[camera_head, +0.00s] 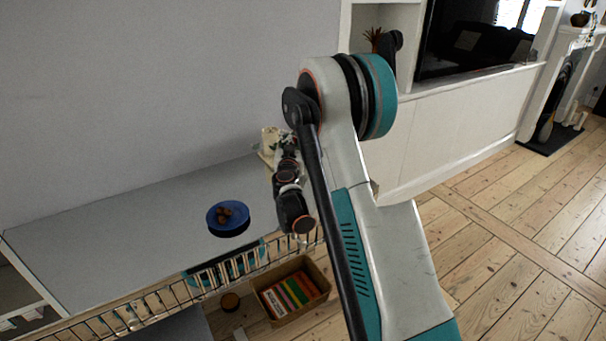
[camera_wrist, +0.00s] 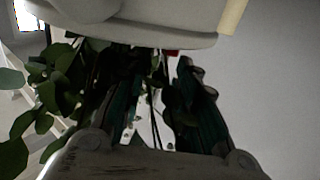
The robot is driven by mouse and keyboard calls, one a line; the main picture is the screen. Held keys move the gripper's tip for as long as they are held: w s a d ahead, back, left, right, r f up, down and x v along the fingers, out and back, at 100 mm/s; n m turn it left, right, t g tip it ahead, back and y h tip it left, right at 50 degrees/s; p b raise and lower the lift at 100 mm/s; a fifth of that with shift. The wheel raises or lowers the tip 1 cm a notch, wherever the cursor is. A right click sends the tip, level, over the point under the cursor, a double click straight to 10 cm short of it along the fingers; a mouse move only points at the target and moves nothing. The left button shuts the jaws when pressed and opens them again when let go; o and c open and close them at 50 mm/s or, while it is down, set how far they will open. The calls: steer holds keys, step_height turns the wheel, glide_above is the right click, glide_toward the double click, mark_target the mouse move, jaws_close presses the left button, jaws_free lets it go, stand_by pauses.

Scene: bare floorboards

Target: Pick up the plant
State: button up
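The plant shows in the wrist view as green leaves and dark stems (camera_wrist: 62,92), mostly on the left. Some stems and foliage also show between the fingers of my gripper (camera_wrist: 155,85). The two dark fingers stand apart, with no clear grip on a stem. A pale rounded form lies across the top of that view; I cannot tell whether it is the pot. In the head view a little of the plant (camera_head: 286,142) shows at the table's far right end, just beyond my arm. My arm hides the fingertips there.
A grey table (camera_head: 130,225) runs along the wall. It holds a blue dish (camera_head: 215,222) with several brown round things. A cream object (camera_head: 269,138) stands by the plant. A railing and a box of books (camera_head: 272,306) are in front. Open floorboards lie at right.

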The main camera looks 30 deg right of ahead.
steer(key=shift+w+d, duration=0.25)
steer(key=shift+w, duration=0.1)
steer(key=shift+c, duration=0.4)
jaws_close()
steer(key=shift+r, duration=0.15)
